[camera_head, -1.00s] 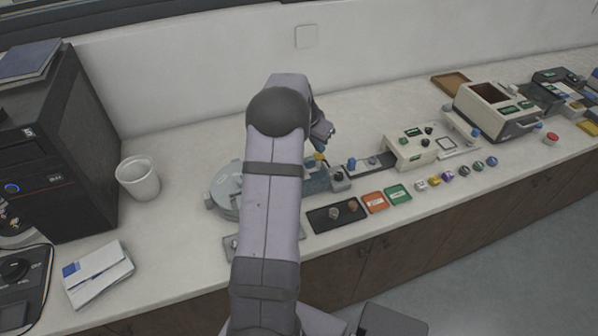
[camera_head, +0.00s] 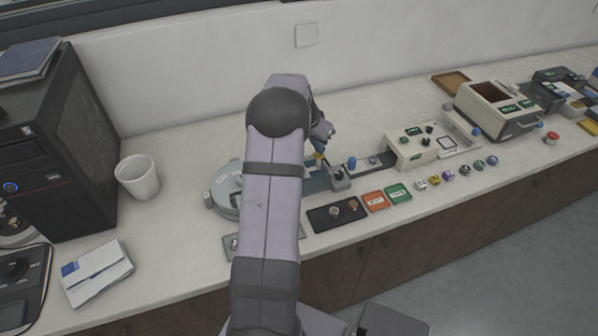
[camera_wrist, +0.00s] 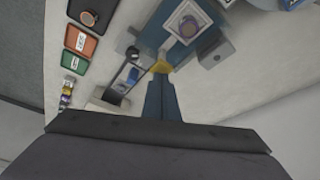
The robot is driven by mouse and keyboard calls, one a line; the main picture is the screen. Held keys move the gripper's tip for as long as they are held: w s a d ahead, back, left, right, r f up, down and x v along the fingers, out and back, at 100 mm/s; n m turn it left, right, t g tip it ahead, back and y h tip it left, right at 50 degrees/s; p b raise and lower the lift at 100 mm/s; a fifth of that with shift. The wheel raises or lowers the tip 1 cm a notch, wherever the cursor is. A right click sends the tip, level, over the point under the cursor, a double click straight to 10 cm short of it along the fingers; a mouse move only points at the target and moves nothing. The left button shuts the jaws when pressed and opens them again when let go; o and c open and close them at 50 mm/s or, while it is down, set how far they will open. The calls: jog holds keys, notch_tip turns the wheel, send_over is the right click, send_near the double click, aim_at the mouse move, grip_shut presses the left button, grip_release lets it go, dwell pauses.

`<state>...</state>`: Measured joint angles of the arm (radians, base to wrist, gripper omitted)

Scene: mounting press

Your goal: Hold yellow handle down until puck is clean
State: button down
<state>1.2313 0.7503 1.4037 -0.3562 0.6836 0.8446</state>
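In the wrist view the yellow handle (camera_wrist: 161,67) is right at the tips of my gripper (camera_wrist: 162,78). The two blue fingers lie side by side with only a thin line between them. The tips meet the handle or overlap it; a firm grip on it does not show. Beyond the handle, a round purple-brown piece, seemingly the puck (camera_wrist: 188,24), sits on a white square plate on a blue machine (camera_wrist: 152,33). How clean it is cannot be told. In the head view my arm hides much of the machine (camera_head: 226,190), and my gripper (camera_head: 319,150) is above its right part.
Right of the machine are a black tray (camera_head: 322,222) with round pieces, an orange tray (camera_head: 375,201) and a green tray (camera_head: 398,194). A cream device (camera_head: 412,147) stands behind them. A white cup (camera_head: 138,178) stands at left. The counter behind the machine is clear.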

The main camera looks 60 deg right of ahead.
aim_at(318, 155)
jog(key=shift+f+b, duration=1.65)
jog(key=shift+f, duration=0.45)
jog(key=shift+r, duration=0.15)
dwell(2.8)
jog(key=shift+r+p, duration=1.5)
jog(key=shift+r, duration=0.8)
jog(key=shift+r+p, duration=1.55)
jog(key=shift+r, duration=1)
